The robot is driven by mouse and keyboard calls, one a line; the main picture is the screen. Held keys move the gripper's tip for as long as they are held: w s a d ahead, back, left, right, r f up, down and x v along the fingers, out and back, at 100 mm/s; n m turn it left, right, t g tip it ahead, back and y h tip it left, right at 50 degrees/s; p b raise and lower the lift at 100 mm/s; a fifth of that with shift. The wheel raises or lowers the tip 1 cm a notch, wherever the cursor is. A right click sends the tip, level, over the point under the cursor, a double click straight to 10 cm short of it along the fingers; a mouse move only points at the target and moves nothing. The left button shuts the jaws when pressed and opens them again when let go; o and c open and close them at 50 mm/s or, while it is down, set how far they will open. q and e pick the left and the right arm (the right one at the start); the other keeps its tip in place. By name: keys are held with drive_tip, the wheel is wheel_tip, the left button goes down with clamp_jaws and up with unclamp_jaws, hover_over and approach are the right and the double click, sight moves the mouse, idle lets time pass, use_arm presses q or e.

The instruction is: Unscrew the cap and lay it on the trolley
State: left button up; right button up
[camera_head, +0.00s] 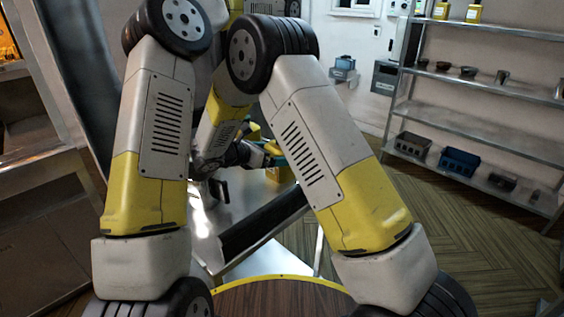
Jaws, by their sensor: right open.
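My right gripper (262,154) is small and dark in the middle of the view, beyond my arm links. It is open. Beside its tips are a teal-green piece (273,149) and yellow parts (275,174), partly hidden by my right arm; I cannot tell what they are. I cannot make out the cap or whether the gripper touches anything. The shiny metal top, seemingly the trolley (203,222), lies below the gripper, largely covered by my arms. I cannot make out my left gripper behind the arm links.
A metal shelf rack (480,83) stands at the right with cups, a black bin (412,145) and a blue bin (459,162). A metal counter (35,160) stands at the left. Wooden floor (450,230) is clear at the right.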

drive_tip(key=shift+x, duration=1.6)
drive_tip(key=c, duration=2.2)
use_arm(q)
drive_tip(key=m, duration=0.5)
drive_tip(key=shift+m, duration=0.4)
drive_tip(key=m, duration=0.7)
drive_tip(key=shift+m, duration=0.3)
drive_tip(key=shift+f, duration=4)
